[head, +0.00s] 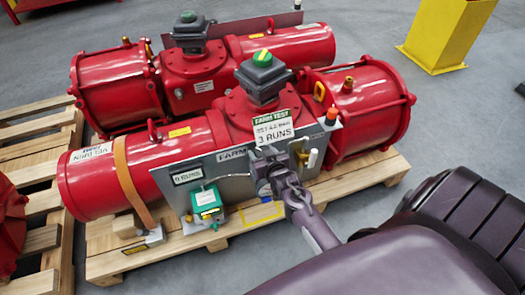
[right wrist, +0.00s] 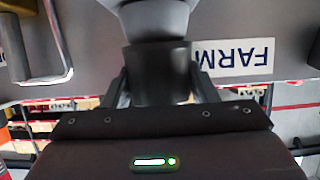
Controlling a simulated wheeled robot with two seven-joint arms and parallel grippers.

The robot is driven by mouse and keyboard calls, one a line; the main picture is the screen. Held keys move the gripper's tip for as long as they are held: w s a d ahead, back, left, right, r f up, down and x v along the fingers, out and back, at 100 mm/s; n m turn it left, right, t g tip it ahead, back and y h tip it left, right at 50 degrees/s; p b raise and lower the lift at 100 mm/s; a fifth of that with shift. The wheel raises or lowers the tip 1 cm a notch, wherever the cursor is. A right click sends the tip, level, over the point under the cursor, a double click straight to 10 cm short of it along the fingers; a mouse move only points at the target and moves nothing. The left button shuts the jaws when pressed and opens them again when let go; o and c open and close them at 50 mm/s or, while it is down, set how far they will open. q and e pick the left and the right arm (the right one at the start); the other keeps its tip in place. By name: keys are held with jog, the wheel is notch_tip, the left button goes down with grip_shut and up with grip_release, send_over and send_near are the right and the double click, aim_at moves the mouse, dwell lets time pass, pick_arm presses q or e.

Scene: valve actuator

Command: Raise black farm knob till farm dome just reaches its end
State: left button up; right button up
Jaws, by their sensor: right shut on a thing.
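The front red actuator carries a grey panel (head: 165,180) with a FARM label (head: 232,155); the label shows upside down in the right wrist view (right wrist: 233,57). My right gripper (head: 270,163) is at this panel, just right of the label. In the right wrist view its fingers are shut on the black farm knob (right wrist: 158,75), a dark cylinder below a grey rounded part (right wrist: 155,18). The gripper hides the knob in the head view. The farm dome (head: 262,57), green with a yellow bar, tops the dark box on the front actuator. My left gripper is not in view.
A FARM TEST sign (head: 274,126) stands close above my right gripper. A green box (head: 207,204) and an orange-topped post (head: 331,116) flank it. The actuator rests on a wooden pallet (head: 375,172). A second red actuator (head: 118,85) stands behind, and a yellow stand (head: 445,35) at back right.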

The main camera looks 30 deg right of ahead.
jog(key=o, duration=1)
jog(key=shift+s+r, duration=0.1)
jog(key=shift+s, duration=0.25)
jog(key=p+v, duration=0.2)
jog(key=v, duration=0.5)
jog(key=shift+a, duration=0.1)
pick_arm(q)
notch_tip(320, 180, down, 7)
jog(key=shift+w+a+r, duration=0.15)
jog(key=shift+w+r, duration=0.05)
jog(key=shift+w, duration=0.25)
